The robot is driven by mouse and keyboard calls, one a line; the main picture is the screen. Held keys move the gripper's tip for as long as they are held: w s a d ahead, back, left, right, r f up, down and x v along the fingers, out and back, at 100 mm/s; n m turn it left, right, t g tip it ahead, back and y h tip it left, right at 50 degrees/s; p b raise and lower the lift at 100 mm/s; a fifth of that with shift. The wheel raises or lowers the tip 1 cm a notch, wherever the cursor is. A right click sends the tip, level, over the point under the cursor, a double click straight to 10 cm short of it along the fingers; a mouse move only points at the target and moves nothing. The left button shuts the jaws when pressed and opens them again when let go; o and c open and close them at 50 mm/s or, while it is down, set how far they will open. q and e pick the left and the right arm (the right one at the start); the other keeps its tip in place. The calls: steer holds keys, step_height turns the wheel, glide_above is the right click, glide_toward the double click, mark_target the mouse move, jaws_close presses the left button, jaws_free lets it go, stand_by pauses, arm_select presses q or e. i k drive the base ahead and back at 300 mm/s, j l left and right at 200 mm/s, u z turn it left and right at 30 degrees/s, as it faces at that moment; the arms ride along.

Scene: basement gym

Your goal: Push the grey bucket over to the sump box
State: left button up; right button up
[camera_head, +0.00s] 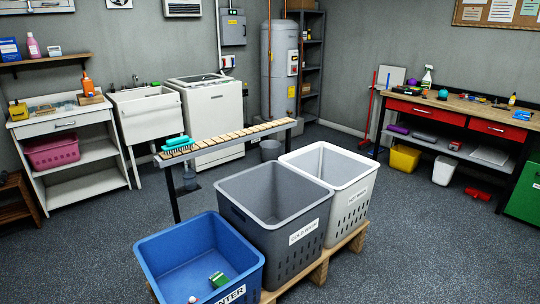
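A small grey bucket (271,150) stands on the floor behind the slatted bench, near the water heater. Its lower part is partly hidden by the bench and the bins. A second small blue-grey container (190,179) shows under the left end of the bench; I cannot tell exactly what it is. I cannot identify a sump box in this view. Neither of my grippers is in view.
A blue bin (160,240), a dark grey bin (240,205) and a white bin (350,180) stand in front on a pallet (345,244). The slatted bench (240,133) runs behind them. A workbench (465,115) is at the right. Carpet (425,235) is clear at right.

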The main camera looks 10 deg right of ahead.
mark_target(270, 150)
steer(key=i+j+u, duration=0.25)
steer(key=j+u, duration=0.15)
steer(key=j, duration=0.15)
steer(key=i+j+u, duration=0.85)
steer(key=i+j, duration=0.15)
steer(key=i, duration=0.25)
steer(key=i+j+u, duration=0.15)
steer(key=i, duration=0.3)
steer(key=i+z, duration=0.2)
steer(key=i, duration=0.65)
steer(key=i+z, duration=0.2)
steer(key=i, duration=0.65)
